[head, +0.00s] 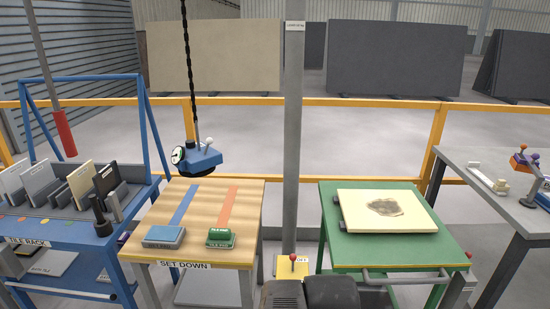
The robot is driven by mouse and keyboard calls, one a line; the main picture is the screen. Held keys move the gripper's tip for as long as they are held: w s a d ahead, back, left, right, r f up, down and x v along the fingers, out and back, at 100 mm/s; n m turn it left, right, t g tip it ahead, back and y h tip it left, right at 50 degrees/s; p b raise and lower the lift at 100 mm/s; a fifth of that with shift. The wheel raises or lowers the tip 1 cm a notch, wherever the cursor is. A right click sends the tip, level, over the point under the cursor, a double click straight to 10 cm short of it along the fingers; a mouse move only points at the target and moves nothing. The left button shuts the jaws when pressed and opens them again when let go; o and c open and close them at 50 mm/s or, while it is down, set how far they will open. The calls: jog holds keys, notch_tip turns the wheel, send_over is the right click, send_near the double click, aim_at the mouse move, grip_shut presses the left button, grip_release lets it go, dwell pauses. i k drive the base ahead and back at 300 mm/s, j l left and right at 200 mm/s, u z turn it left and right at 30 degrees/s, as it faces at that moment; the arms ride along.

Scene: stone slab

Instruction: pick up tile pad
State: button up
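The tile pad looks to be the green block (220,236) on the wooden set-down table (205,198), at the end of an orange stripe. Its small lettering seems to read "TILE PAD". A blue-grey block (165,235) sits to its left, at the end of a blue stripe; its label is too small to read. The two blocks are apart. Dark parts at the bottom centre appear to be mine. My fingertips do not show, and nothing touches the green block.
A blue lifter (198,158) with a gauge hangs on a dark cable over the table's back edge. A blue tile rack (60,225) stands left. A grey post (293,130) rises right of the table. A green table (390,248) holds a stained cream slab (386,211).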

aim_at(218, 238)
jog(key=i+j+u, duration=0.9)
jog(key=u, duration=0.15)
